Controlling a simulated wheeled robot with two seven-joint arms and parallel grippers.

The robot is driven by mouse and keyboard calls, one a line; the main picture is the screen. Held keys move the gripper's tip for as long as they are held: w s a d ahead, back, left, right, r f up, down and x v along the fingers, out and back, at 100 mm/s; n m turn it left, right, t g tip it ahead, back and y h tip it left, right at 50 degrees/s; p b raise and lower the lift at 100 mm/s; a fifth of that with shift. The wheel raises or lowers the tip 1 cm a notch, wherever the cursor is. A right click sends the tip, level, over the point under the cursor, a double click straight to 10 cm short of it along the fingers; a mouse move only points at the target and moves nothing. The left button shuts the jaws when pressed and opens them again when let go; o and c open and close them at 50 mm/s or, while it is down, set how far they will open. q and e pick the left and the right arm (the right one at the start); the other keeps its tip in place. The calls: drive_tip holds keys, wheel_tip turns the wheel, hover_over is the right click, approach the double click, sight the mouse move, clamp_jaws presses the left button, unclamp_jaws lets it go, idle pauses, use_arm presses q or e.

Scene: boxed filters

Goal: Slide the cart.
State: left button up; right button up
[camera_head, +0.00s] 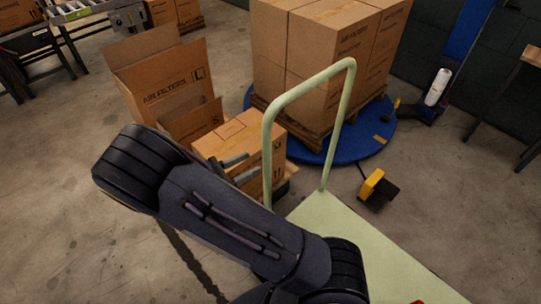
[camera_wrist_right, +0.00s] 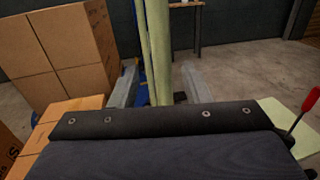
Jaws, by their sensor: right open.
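The pale green cart has a flat deck (camera_head: 345,245) and an upright hoop handle (camera_head: 350,95) at its far end. My right gripper (camera_head: 252,164) is open, just left of the handle's near post. In the right wrist view, the green handle (camera_wrist_right: 159,50) stands upright between the two grey fingers (camera_wrist_right: 160,85) of that gripper. The fingers look apart from the post, and I cannot tell whether the tips reach around it. My dark right arm hides the deck's left part. My left gripper is not in view.
Stacked air-filter cartons (camera_head: 310,50) stand on a pallet over a blue round platform (camera_head: 355,145) behind the cart. An open carton (camera_head: 165,85) and a closed one (camera_head: 262,150) stand left of the handle.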

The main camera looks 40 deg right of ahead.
sight(267, 156)
drive_tip(key=d, duration=0.4)
drive_tip(key=s+d, duration=0.1)
drive_tip(key=d, duration=0.1)
drive_tip(key=shift+d, duration=0.35)
clamp_jaws()
